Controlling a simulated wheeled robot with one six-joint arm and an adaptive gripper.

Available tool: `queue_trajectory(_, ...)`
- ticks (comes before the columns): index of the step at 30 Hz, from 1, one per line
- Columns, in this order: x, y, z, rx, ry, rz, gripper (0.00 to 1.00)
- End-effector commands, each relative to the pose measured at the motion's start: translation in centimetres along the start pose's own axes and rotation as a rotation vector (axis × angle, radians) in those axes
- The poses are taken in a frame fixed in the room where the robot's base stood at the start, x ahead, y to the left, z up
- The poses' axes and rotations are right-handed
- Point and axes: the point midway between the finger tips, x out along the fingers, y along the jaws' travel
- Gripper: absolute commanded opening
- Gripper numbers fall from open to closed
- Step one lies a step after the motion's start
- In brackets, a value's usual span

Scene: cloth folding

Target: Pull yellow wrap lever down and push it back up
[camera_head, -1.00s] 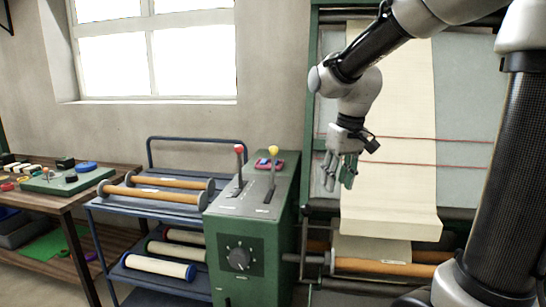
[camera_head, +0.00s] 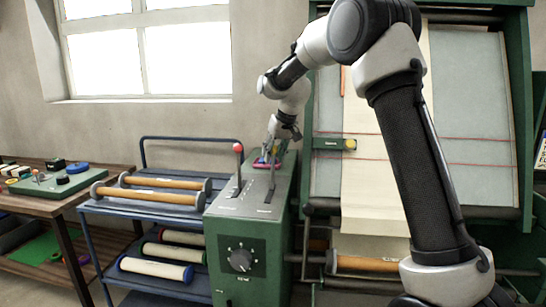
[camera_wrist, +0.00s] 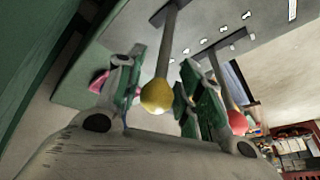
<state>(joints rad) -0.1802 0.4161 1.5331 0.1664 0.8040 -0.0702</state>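The green control box (camera_head: 262,213) stands left of the cloth frame, with two levers on its sloped top. The yellow lever's shaft (camera_head: 270,190) stands upright, right of the red lever (camera_head: 238,148). My gripper (camera_head: 274,146) is at the top of the yellow lever and hides its knob in the head view. In the wrist view the yellow knob (camera_wrist: 157,96) sits between my two open fingers, close to the left one. I cannot tell whether they touch it. The red knob (camera_wrist: 237,121) is just beyond the right finger.
A red and blue item (camera_head: 262,163) lies on the box behind the levers. A blue cart (camera_head: 142,138) with rollers stands left. The cloth frame (camera_head: 528,120) is right, with a green bar (camera_head: 325,143) with a yellow end. A wooden table (camera_head: 48,206) is far left.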

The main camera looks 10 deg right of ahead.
Motion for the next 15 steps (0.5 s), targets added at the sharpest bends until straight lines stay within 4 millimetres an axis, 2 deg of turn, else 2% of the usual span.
queue_trajectory(4,1.03,-0.01,0.02,0.0,0.0,0.0,0.37)
queue_trajectory(11,1.17,-0.01,0.02,0.0,0.0,0.0,0.37)
queue_trajectory(12,1.16,-0.01,0.02,0.0,0.0,0.0,0.35)
queue_trajectory(15,1.15,-0.01,0.02,0.0,0.0,0.0,0.17)
